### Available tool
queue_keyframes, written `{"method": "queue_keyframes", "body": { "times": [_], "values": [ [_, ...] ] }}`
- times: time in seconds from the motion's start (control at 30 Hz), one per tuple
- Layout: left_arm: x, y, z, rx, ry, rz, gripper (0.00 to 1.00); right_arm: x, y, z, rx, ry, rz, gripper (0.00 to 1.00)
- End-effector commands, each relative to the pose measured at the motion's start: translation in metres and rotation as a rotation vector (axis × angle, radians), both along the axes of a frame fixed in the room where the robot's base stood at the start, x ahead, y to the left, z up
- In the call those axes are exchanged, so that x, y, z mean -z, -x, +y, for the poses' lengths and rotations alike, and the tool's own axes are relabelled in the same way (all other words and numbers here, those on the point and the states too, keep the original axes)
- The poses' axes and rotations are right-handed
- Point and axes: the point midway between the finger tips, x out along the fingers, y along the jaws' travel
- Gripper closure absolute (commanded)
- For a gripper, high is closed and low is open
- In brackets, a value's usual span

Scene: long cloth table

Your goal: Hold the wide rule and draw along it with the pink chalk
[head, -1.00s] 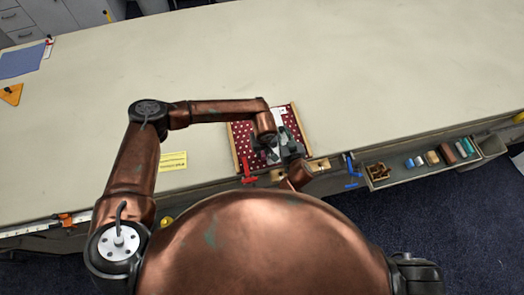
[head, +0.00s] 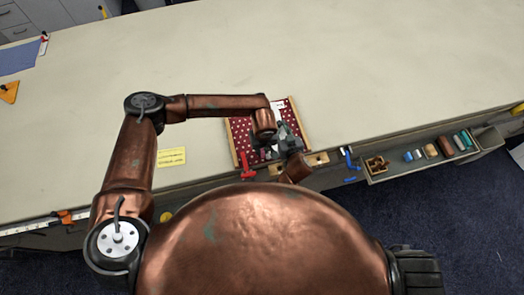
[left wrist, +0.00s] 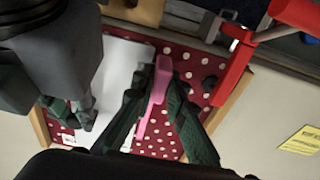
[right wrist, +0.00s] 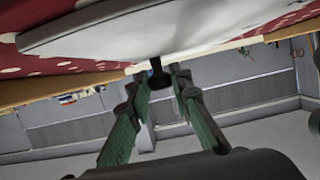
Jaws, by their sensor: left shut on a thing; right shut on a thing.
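The pink chalk (left wrist: 154,98) is between the fingers of my left gripper (left wrist: 155,92), which is shut on it above a red cloth with white dots (left wrist: 190,62). A pale flat plate, seemingly the wide rule (right wrist: 160,30), has a black knob (right wrist: 157,78) below its edge in the right wrist view. My right gripper (right wrist: 160,84) is shut on that knob. In the left wrist view a white surface (left wrist: 118,65) lies beside the chalk; I cannot tell whether it is rule or paper. The chalk's contact with it is unclear. Both grippers are close together over the cloth in the head view.
The dotted cloth lies in a wood-edged frame (head: 297,115) at the table's near edge. A red clamp (head: 247,168) stands at its left corner. A yellow note (head: 171,157) lies left. A trough (head: 395,172) with several blocks hangs at right. The table (head: 380,70) beyond is clear.

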Motion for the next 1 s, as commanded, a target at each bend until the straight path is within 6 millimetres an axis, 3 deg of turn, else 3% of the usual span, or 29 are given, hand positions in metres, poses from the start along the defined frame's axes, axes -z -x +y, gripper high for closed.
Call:
{"method": "queue_keyframes", "body": {
  "times": [0.53, 1.0],
  "values": [
    [-0.051, -0.001, 0.0, -0.001, 0.001, -0.003, 1.0, 0.0, 0.0, 0.0, 0.0, 0.0, 0.0, 1.0],
    [-0.054, -0.001, 0.0, -0.001, 0.001, -0.001, 1.0, 0.0, 0.0, 0.0, 0.0, 0.0, 0.0, 1.0]
  ]
}}
